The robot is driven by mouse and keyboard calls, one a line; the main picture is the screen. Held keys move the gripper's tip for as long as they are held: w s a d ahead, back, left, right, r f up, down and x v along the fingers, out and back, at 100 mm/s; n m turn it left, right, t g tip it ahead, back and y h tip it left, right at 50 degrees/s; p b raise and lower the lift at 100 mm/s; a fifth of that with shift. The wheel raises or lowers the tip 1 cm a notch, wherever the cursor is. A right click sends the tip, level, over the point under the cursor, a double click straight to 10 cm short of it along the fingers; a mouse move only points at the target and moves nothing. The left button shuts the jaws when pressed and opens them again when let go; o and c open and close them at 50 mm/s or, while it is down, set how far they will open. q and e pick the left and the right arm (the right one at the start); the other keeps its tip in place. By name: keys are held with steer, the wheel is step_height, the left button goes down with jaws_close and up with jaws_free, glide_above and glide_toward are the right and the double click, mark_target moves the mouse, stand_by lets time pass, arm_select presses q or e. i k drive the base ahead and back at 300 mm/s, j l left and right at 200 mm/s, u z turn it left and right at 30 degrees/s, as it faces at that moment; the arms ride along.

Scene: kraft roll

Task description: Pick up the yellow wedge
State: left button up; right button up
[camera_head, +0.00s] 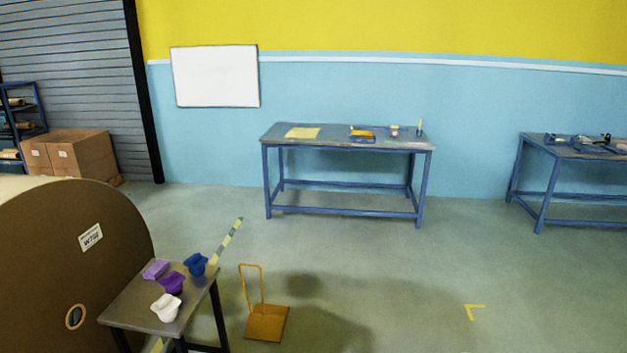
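An orange-yellow wedge (266,323) with a tall loop handle (251,282) stands on the grey floor, low and left of the middle of the head view. The handle rises from its left back side. It stands just right of a small grey table and appears clear of it. Neither of my grippers is in view.
The small table (133,309) bears a lilac block (155,269), a purple item (172,283), a blue item (195,264) and a white item (165,307). A big brown roll (60,250) stands left. Blue workbenches (350,148) (570,150) stand behind. Floor right of the wedge is clear.

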mark_target(265, 323)
steer(key=i, duration=1.7)
